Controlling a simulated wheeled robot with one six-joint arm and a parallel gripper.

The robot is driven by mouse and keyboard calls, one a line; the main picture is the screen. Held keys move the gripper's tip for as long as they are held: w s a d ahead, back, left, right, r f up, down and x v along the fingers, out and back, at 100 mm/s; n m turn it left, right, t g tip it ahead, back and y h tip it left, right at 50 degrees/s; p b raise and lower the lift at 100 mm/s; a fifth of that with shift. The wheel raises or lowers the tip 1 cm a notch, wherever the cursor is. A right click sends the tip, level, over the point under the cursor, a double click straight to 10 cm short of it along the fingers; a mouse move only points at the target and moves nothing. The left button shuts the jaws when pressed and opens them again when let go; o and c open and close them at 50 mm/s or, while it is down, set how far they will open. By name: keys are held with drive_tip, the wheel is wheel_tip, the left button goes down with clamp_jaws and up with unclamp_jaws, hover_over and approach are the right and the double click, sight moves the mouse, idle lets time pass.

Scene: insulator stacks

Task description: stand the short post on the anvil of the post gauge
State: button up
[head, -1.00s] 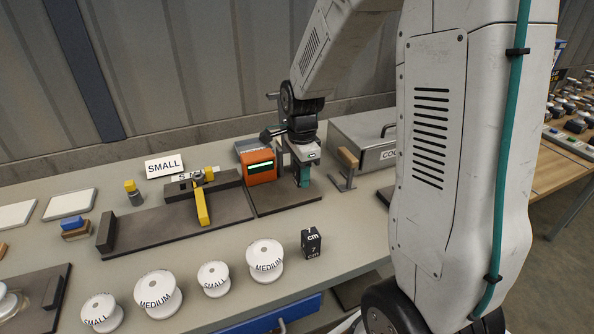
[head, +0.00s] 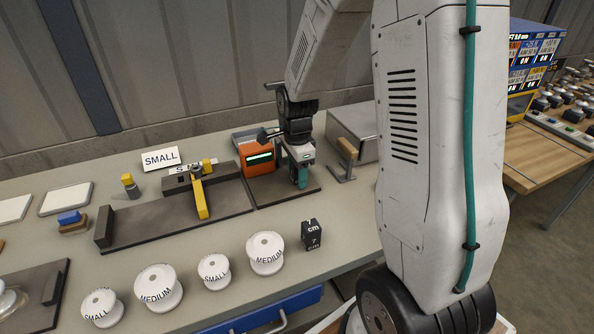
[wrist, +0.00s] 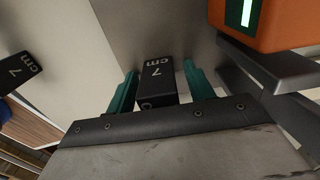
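The post gauge has an orange display unit (head: 259,161) beside a dark base plate (head: 270,196); the unit also shows in the wrist view (wrist: 270,22). My gripper (head: 301,178) is low over this plate, its green fingers pointing down. In the wrist view its fingers (wrist: 161,85) stand apart on either side of a black post marked 7 cm (wrist: 155,82), with a thin gap visible at the right. Whether that post rests on the anvil cannot be seen. Another black block marked 7 cm (head: 311,235) stands near the table's front edge; it also shows in the wrist view (wrist: 15,72).
White spools marked SMALL (head: 214,271) and MEDIUM (head: 265,252) stand along the front. A dark fixture with a yellow lever (head: 201,200) lies left of the gauge. A grey metal box (head: 352,137) and a small stand (head: 346,160) are at the right.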

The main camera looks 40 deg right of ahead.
wheel_tip(320, 180, up, 12)
drive_tip(key=shift+f, duration=0.1)
drive_tip(key=shift+a+r, duration=0.1)
drive_tip(key=shift+r, duration=0.2)
drive_tip(key=s+a+r+n, duration=0.2)
drive_tip(key=s+a+n, duration=0.1)
drive_tip(key=s+n, duration=0.3)
drive_tip(key=s+a+r+n, duration=0.3)
drive_tip(key=s+n, duration=0.4)
drive_tip(key=s, duration=0.3)
drive_tip(key=s+a+r+n+t, duration=0.1)
drive_tip(key=s+a+r+n, duration=0.1)
drive_tip(key=s+a+n, duration=0.2)
drive_tip(key=s+n, duration=0.3)
drive_tip(key=s, duration=0.1)
drive_tip(key=shift+s+a+r, duration=0.15)
drive_tip(key=shift+s+r, duration=0.15)
drive_tip(key=shift+s, duration=0.05)
